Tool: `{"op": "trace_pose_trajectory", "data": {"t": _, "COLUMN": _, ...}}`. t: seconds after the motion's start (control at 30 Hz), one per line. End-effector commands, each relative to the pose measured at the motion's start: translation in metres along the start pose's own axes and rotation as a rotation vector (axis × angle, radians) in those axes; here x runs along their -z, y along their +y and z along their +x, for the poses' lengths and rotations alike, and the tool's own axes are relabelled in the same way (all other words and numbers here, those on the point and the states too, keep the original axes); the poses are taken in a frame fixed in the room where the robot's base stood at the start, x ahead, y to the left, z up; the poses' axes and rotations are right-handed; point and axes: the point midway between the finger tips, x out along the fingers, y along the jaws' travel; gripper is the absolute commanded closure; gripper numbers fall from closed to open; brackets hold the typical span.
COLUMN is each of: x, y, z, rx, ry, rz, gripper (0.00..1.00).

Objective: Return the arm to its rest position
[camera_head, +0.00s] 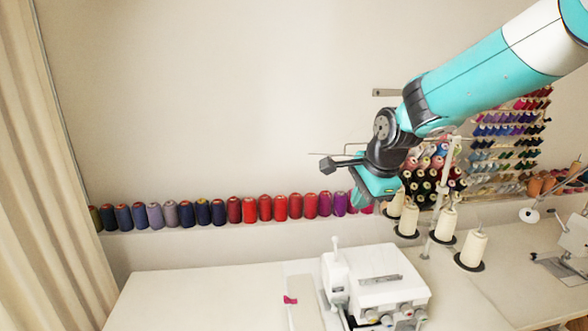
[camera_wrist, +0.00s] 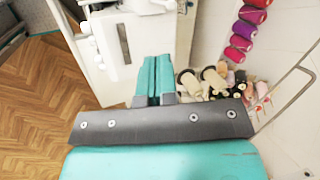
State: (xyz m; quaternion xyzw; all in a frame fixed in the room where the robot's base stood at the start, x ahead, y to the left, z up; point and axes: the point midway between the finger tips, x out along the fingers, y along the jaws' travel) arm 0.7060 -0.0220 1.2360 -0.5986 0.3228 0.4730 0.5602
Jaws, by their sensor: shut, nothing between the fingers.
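My arm reaches in from the upper right of the head view, teal and white with dark joints. My gripper (camera_head: 376,187) hangs at its end in front of the wall, above and behind the white sewing machine. In the wrist view my gripper (camera_wrist: 155,76) shows its two teal fingers side by side with no gap, shut and empty. The fingertips are hard to make out in the head view.
A white sewing machine (camera_head: 375,285) stands on the white table (camera_head: 200,290). Cream thread cones (camera_head: 447,225) stand close beside and below my gripper. A row of coloured spools (camera_head: 265,207) lines the wall ledge. A curtain (camera_head: 45,170) hangs at left. The table's left part is clear.

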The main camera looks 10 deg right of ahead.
Motion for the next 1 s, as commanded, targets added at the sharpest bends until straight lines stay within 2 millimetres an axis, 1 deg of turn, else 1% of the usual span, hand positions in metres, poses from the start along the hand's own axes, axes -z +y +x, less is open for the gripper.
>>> {"op": "trace_pose_trajectory", "data": {"t": 0.07, "x": -0.014, "y": 0.017, "z": -0.007, "rx": -0.011, "ry": -0.027, "rz": -0.130, "gripper": 1.00}}
{"op": "trace_pose_trajectory", "data": {"t": 0.17, "x": -0.041, "y": 0.055, "z": -0.023, "rx": -0.032, "ry": -0.091, "rz": -0.423, "gripper": 1.00}}
{"op": "trace_pose_trajectory", "data": {"t": 0.2, "x": -0.053, "y": 0.075, "z": -0.030, "rx": -0.037, "ry": -0.123, "rz": -0.567, "gripper": 1.00}}
{"op": "trace_pose_trajectory", "data": {"t": 0.27, "x": -0.070, "y": 0.107, "z": -0.041, "rx": -0.040, "ry": -0.177, "rz": -0.793, "gripper": 1.00}}
{"op": "trace_pose_trajectory", "data": {"t": 0.3, "x": -0.080, "y": 0.129, "z": -0.047, "rx": -0.036, "ry": -0.214, "rz": -0.943, "gripper": 1.00}}
{"op": "trace_pose_trajectory", "data": {"t": 0.37, "x": -0.094, "y": 0.162, "z": -0.056, "rx": -0.027, "ry": -0.269, "rz": -1.157, "gripper": 1.00}}
{"op": "trace_pose_trajectory", "data": {"t": 0.4, "x": -0.101, "y": 0.182, "z": -0.060, "rx": -0.014, "ry": -0.303, "rz": -1.291, "gripper": 1.00}}
{"op": "trace_pose_trajectory", "data": {"t": 0.5, "x": -0.115, "y": 0.227, "z": -0.069, "rx": 0.020, "ry": -0.381, "rz": -1.574, "gripper": 1.00}}
{"op": "trace_pose_trajectory", "data": {"t": 0.6, "x": -0.122, "y": 0.257, "z": -0.074, "rx": 0.053, "ry": -0.434, "rz": -1.766, "gripper": 1.00}}
{"op": "trace_pose_trajectory", "data": {"t": 0.67, "x": -0.125, "y": 0.268, "z": -0.076, "rx": 0.068, "ry": -0.455, "rz": -1.839, "gripper": 1.00}}
{"op": "trace_pose_trajectory", "data": {"t": 0.73, "x": -0.127, "y": 0.275, "z": -0.078, "rx": 0.078, "ry": -0.469, "rz": -1.888, "gripper": 1.00}}
{"op": "trace_pose_trajectory", "data": {"t": 0.8, "x": -0.127, "y": 0.277, "z": -0.079, "rx": 0.081, "ry": -0.474, "rz": -1.905, "gripper": 1.00}}
{"op": "trace_pose_trajectory", "data": {"t": 1.0, "x": -0.127, "y": 0.276, "z": -0.079, "rx": 0.081, "ry": -0.473, "rz": -1.904, "gripper": 1.00}}
